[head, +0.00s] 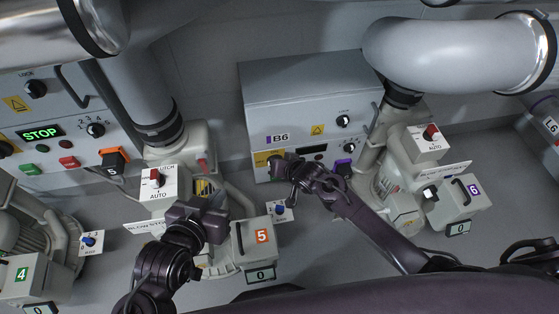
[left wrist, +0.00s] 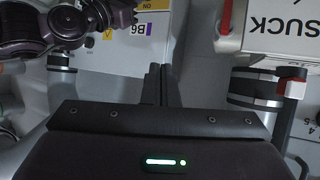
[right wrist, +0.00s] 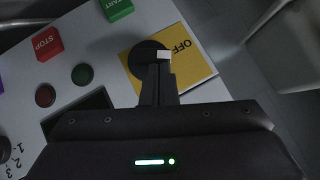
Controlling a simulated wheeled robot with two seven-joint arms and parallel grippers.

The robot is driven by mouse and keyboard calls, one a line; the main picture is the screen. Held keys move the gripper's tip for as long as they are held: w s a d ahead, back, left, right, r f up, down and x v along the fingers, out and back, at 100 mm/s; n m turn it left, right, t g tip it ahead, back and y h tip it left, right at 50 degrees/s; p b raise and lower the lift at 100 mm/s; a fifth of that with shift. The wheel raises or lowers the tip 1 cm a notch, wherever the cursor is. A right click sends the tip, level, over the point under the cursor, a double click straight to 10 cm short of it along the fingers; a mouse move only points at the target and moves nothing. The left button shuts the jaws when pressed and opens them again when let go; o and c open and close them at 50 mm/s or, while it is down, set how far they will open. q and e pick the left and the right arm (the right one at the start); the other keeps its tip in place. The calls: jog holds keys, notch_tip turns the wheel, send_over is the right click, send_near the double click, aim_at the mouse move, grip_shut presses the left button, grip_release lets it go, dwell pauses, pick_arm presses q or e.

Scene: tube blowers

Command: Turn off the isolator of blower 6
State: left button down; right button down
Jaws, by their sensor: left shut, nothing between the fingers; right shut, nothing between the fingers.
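The blower 6 cabinet (head: 310,105), labelled B6, stands at the centre of the head view. Its isolator shows in the right wrist view as a round black knob (right wrist: 146,60) on a yellow plate (right wrist: 196,68). A white mark on the knob's right side lies beside the word OFF. My right gripper (right wrist: 160,70) is shut and empty, its fingertips overlapping the knob; I cannot tell whether they touch it.
A green START button (right wrist: 117,8), red STOP button (right wrist: 46,42) and dark display (right wrist: 78,110) are near the isolator. Blower 6 (head: 395,190) stands right of the cabinet, blower 5 (head: 253,245) left. Another cabinet (head: 60,120) with a lit STOP display is at the left.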

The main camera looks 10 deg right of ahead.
pick_arm(q)
jog(key=s+a+f+g+y+p, duration=0.3)
jog(key=s+a+f+g, duration=0.1)
jog(key=s+f+g, duration=0.2)
jog(key=shift+s+a+f, duration=0.4)
jog(key=shift+s+f, duration=0.4)
jog(key=shift+s, duration=0.55)
pick_arm(e)
jog(key=shift+a+f+n+h, duration=0.1)
jog(key=shift+a+n+h, duration=0.5)
jog(key=shift+a+h, duration=0.35)
pick_arm(q)
jog(key=shift+w, duration=0.15)
